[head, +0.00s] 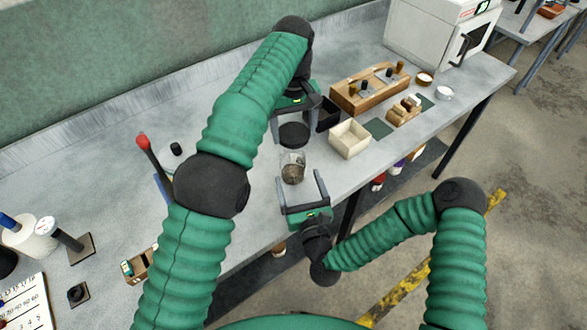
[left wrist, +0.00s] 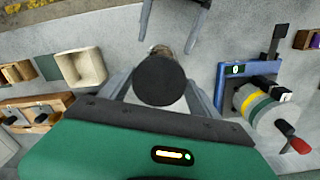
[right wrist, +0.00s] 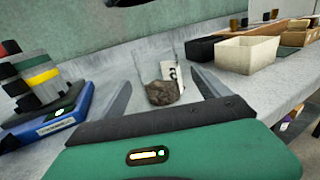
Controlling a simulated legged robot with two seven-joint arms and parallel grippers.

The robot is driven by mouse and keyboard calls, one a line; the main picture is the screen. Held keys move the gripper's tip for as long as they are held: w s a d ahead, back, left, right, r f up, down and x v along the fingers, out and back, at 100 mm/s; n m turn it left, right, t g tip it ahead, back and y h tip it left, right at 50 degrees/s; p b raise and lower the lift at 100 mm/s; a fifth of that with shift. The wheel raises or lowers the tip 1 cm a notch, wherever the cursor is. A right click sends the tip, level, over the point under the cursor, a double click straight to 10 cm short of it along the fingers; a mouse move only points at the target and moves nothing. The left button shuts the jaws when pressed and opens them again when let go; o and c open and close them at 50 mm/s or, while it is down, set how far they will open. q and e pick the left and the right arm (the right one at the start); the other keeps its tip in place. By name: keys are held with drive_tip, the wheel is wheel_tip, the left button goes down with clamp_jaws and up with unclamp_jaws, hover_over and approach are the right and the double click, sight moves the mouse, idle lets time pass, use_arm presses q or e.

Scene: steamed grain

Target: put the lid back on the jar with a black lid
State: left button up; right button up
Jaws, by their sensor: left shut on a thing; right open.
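The jar (head: 292,172) is clear glass with brown grain and a pale label. It stands open on the grey bench, and it also shows in the right wrist view (right wrist: 162,90). The black lid (head: 293,136) is a round disc held above and behind the jar in the head view. My left gripper (head: 294,126) is shut on the lid, which covers most of the jar in the left wrist view (left wrist: 160,80). My right gripper (head: 301,178) is open and low, its fingers pointing toward the jar. I cannot tell whether they touch it.
A cream open box (head: 349,139) and a black box (head: 327,114) stand right of the jar. Wooden racks (head: 370,89) are beyond them, with a white oven (head: 440,30) at the far end.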

sight(290, 157)
drive_tip(key=x, duration=0.9)
drive_tip(key=shift+r, duration=0.1)
drive_tip(key=shift+a, duration=0.1)
drive_tip(key=shift+c, duration=0.9)
clamp_jaws()
